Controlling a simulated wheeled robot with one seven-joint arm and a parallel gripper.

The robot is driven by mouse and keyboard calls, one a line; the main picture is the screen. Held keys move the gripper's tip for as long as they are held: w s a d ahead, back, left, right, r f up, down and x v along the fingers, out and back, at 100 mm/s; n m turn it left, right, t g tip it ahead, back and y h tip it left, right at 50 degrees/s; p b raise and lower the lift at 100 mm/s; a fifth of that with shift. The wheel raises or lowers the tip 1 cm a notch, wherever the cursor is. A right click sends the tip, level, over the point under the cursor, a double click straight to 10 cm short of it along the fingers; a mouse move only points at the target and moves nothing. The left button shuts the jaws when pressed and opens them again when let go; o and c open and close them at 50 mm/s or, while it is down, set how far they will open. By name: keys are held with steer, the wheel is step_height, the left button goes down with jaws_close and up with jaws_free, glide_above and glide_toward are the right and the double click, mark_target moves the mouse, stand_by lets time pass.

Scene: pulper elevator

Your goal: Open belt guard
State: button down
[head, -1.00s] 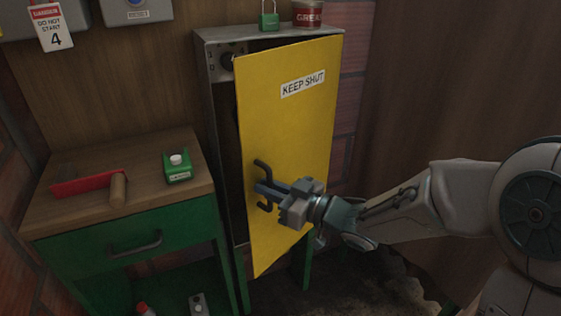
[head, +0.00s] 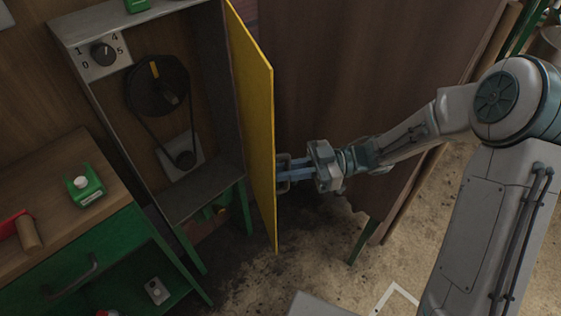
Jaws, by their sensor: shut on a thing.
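The yellow belt guard (head: 254,110) is a door hinged on the right side of a grey cabinet (head: 108,128). It stands wide open, seen nearly edge-on. Inside the cabinet show a black pulley (head: 150,92) at the top, a smaller pulley (head: 185,159) below, and a belt around them. My gripper (head: 285,171) is shut on the guard's dark handle (head: 291,173), on the door's outer face. The "KEEP SHUT" label is not visible now.
A dial (head: 102,53) marked with numbers sits at the cabinet's upper left. A green workbench (head: 90,262) with a green container (head: 84,188) stands at left. A brown wooden panel (head: 370,90) stands close behind my arm. Open floor (head: 250,285) lies in front.

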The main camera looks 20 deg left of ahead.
steer(key=shift+w+d+r+p, duration=0.1)
steer(key=shift+w+d+p, duration=0.15)
steer(key=shift+w+d, duration=0.35)
steer(key=shift+w+d+f+p, duration=0.1)
steer(key=shift+w+d+p, duration=0.2)
steer(key=shift+w, duration=0.6)
steer(key=shift+w+d+r+p, duration=0.15)
steer(key=shift+w+d, duration=0.35)
steer(key=shift+w, duration=0.25)
steer(key=c, duration=1.6)
jaws_free()
steer(key=shift+a, duration=0.1)
steer(key=shift+o, duration=0.2)
